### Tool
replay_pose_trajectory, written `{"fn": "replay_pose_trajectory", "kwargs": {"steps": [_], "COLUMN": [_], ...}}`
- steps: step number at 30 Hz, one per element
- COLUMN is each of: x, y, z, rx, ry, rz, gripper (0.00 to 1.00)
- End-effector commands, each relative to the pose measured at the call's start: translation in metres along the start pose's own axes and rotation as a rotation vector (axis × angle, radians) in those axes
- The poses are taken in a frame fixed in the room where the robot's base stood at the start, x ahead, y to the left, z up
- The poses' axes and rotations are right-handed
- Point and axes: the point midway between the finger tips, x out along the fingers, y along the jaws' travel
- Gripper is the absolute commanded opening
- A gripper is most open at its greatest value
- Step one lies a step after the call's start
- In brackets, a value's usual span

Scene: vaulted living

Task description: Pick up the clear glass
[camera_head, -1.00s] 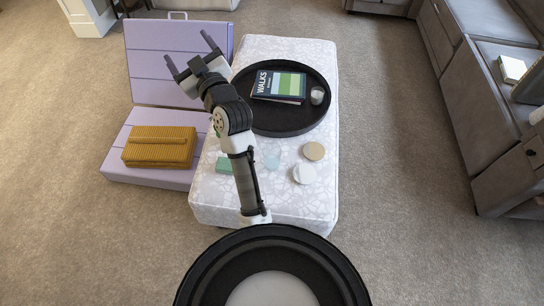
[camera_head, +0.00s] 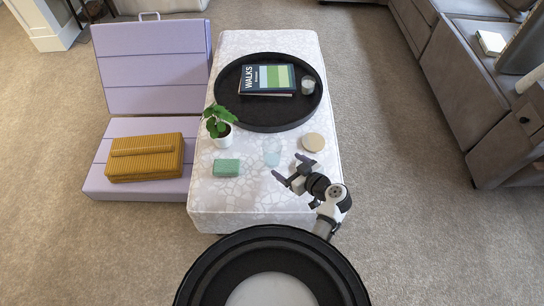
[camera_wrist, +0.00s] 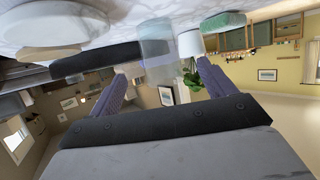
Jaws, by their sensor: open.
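The clear glass (camera_head: 272,152) stands upright on the white patterned ottoman (camera_head: 265,205), between the plant pot and a round tan disc. In the wrist view, which is upside down, the see-through glass (camera_wrist: 155,42) shows ahead, between the directions of the two fingers. My gripper (camera_head: 289,168) is open and empty, just right of and in front of the glass, low over the ottoman. Its purple-grey fingers (camera_wrist: 160,82) lie apart on either side in the wrist view. They do not appear to touch the glass.
A potted plant (camera_head: 217,125) and green block (camera_head: 227,167) are left of the glass. The tan disc (camera_head: 313,142) is right; a white item (camera_head: 304,166) is partly hidden by my gripper. Behind is a black tray (camera_head: 270,121) with a book (camera_head: 268,80) and small glass (camera_head: 308,86).

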Motion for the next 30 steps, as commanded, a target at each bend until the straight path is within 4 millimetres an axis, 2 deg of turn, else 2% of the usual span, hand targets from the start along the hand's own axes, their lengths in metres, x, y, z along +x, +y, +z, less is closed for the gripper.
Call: {"fn": "replay_pose_trajectory", "kwargs": {"steps": [1, 4, 11, 21, 30], "x": [0.012, 0.029, 0.047, 0.093, 0.099], "y": [0.000, 0.000, 0.000, 0.001, 0.000], "z": [0.002, 0.001, 0.000, 0.001, 0.000], "rx": [0.000, -0.001, -0.001, -0.001, 0.000], "ry": [-0.001, 0.000, -0.001, -0.001, -0.001], "rz": [-0.002, -0.001, 0.000, 0.001, 0.001], "gripper": [0.82, 0.82, 0.82, 0.82, 0.82]}}
